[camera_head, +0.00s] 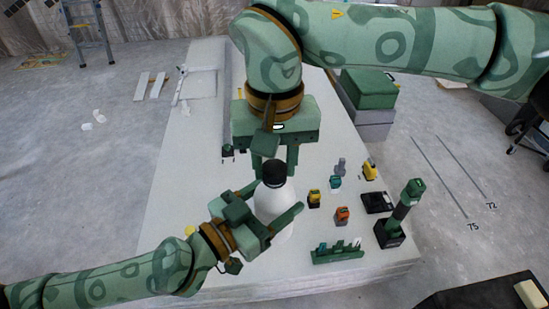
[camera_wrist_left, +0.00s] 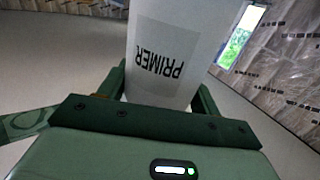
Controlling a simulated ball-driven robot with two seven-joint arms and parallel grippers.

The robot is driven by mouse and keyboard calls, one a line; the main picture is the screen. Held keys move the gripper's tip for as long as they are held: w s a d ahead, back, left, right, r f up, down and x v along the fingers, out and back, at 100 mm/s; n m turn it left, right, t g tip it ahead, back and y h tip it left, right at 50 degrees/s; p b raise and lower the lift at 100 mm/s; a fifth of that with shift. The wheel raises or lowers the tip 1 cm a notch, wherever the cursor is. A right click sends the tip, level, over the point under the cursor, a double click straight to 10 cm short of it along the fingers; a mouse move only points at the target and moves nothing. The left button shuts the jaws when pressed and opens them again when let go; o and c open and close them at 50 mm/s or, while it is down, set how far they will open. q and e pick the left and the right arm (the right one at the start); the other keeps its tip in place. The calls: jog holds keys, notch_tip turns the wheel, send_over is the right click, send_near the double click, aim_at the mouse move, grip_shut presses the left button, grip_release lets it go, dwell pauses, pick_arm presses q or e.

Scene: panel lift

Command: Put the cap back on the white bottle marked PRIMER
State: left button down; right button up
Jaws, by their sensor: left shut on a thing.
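The white bottle (camera_head: 274,208) stands upright in the grip of my left gripper (camera_head: 272,222), whose fingers lie on both sides of its body. In the left wrist view the bottle (camera_wrist_left: 190,40) shows its PRIMER label, upside down. A black cap (camera_head: 273,171) is at the bottle's mouth; whether it is seated or only held there I cannot tell. My right gripper (camera_head: 275,164) points down from above, a finger on either side of the cap. Whether those fingers touch the cap is unclear. The cap is out of the left wrist view.
The bottle is over a pale panel-topped table (camera_head: 190,160). To its right are small yellow, orange and teal tools, a green rack (camera_head: 338,254) and a dark green upright tool (camera_head: 404,205). Green and grey boxes (camera_head: 368,90) stand behind. The table's left side is mostly clear.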

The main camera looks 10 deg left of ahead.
jog(key=m, duration=0.4)
jog(key=shift+m, duration=0.4)
jog(key=m, duration=0.2)
jog(key=shift+m, duration=0.4)
jog(key=m, duration=2.4)
jog(key=shift+f, duration=0.1)
jog(key=m, duration=1.2)
jog(key=shift+w, duration=0.1)
jog(key=m, duration=0.8)
jog(key=o, duration=1.1)
